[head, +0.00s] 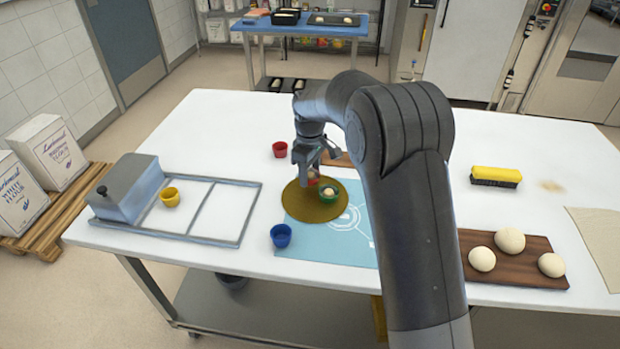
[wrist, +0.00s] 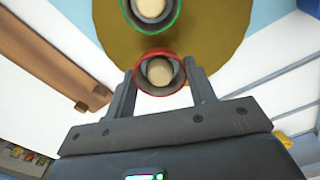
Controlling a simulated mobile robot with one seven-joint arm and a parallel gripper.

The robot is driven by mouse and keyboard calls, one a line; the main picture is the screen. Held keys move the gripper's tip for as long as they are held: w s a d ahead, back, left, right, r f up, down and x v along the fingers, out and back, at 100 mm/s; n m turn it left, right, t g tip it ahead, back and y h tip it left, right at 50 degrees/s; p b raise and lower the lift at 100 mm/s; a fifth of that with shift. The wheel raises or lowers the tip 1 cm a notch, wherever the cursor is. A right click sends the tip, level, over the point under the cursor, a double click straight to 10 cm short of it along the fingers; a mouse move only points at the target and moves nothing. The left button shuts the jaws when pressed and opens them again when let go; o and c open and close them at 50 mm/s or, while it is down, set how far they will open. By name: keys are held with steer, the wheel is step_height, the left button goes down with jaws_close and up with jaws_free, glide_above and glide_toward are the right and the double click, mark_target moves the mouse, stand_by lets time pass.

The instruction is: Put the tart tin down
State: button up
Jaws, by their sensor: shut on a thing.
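My gripper (head: 308,168) is shut on a red-rimmed tart tin (head: 313,181) with a pale ball of dough in it. In the wrist view the tin (wrist: 138,82) sits between the two fingers (wrist: 162,84), upright. The arm hides part of the table to the right.
The board overlaps a light-blue mat (head: 310,252). An empty-looking red tin (head: 280,149) and a blue tin (head: 281,236) stand nearby. A dough board (head: 517,275) and yellow brush (head: 496,175) are at right.

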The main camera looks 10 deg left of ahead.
mark_target(310, 177)
steer(key=shift+f, duration=1.2)
steer(key=shift+f, duration=0.15)
steer(key=o, duration=1)
steer(key=shift+c, duration=0.2)
